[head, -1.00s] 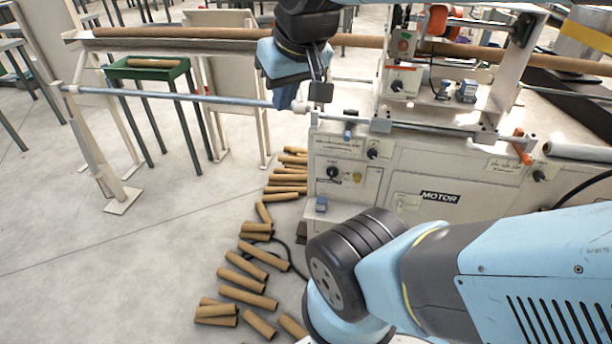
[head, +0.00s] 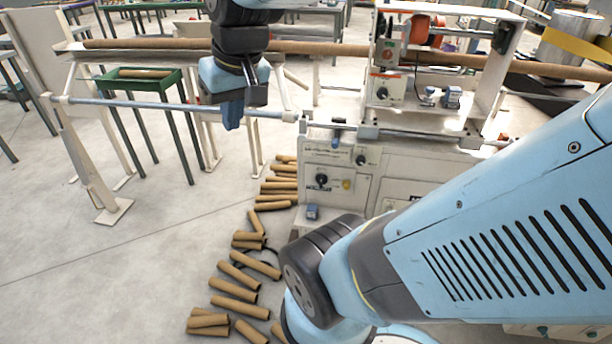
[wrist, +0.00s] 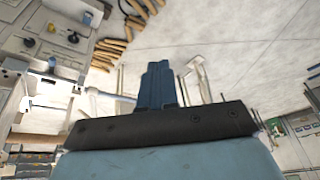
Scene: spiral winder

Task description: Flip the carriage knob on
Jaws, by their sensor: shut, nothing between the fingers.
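The winder's white carriage (head: 490,75) stands on the machine at the upper right of the head view. A small black knob (head: 382,93) is on its front panel, which faces me. I cannot make out which way this knob is turned. My gripper (head: 232,122) hangs left of the machine, in front of the long horizontal rod, well apart from the carriage. Its blue fingers are together and empty. They also show shut in the wrist view (wrist: 157,72), with the floor behind them.
The machine's front panel (head: 335,165) carries other knobs, including a black knob (head: 322,180) and a yellow one (head: 348,185). A blue-grey rod (head: 170,104) runs left from the machine. Brown cardboard tubes (head: 235,290) lie on the floor. A green-topped stand (head: 150,82) is behind the rod.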

